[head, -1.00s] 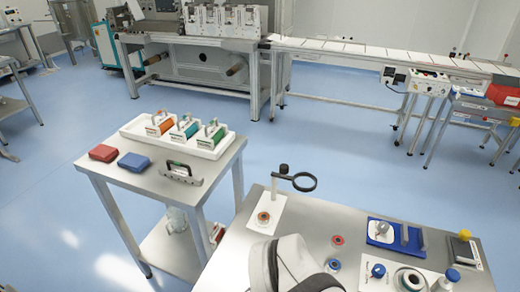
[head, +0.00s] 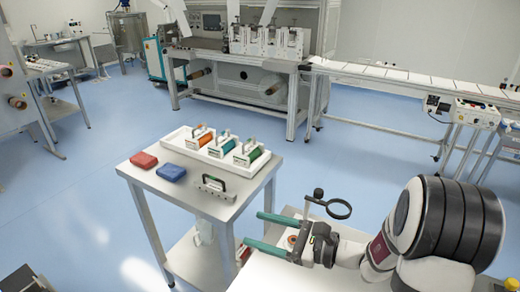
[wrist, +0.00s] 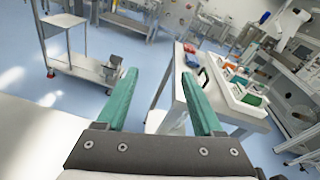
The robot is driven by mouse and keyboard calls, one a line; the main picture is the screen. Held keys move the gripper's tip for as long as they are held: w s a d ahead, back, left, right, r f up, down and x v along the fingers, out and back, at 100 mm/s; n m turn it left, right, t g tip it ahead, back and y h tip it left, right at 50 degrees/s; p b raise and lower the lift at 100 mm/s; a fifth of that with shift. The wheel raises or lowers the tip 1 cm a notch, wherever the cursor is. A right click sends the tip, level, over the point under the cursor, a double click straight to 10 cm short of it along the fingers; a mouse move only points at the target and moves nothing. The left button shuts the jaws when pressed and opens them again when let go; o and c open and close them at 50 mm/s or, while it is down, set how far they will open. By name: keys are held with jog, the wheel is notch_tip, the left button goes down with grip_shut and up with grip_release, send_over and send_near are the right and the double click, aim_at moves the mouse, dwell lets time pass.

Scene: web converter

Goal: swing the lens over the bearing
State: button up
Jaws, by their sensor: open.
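The lens (head: 338,208) is a round magnifier in a black ring, held out to the right from a dark knob (head: 318,193) on a slim upright post. A small orange-red ring, probably the bearing (head: 292,240), shows low near the post, partly hidden by my gripper. My gripper (head: 254,229) is open and empty, its two green fingers pointing left past the bench's left end. The lens is behind and right of the fingers, not touched by them. In the wrist view my gripper (wrist: 159,75) has its fingers wide apart over floor, with neither lens nor bearing in sight.
A steel side table (head: 225,208) stands left of my gripper, carrying a white tray (head: 178,138) of several colored handled pieces, a red block (head: 144,160), a blue block (head: 171,173) and a handled bar (head: 216,189).

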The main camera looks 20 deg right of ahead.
jog(key=w+d+f+m+t+h, duration=0.2)
jog(key=d+m+t+h, duration=0.1)
jog(key=d, duration=0.3)
jog(key=w+d+f+m+t+h, duration=0.1)
jog(key=d+f+m+t+h, duration=0.15)
jog(key=d, duration=0.25)
jog(key=m+t+h, duration=0.2)
jog(key=m+h, duration=0.5)
send_near(321, 196)
jog(key=shift+g, duration=0.25)
jog(key=w, duration=1.1)
jog(key=shift+w+d+r, duration=0.1)
jog(key=shift+w+r, duration=0.05)
jog(key=shift+w, duration=0.15)
grip_shut()
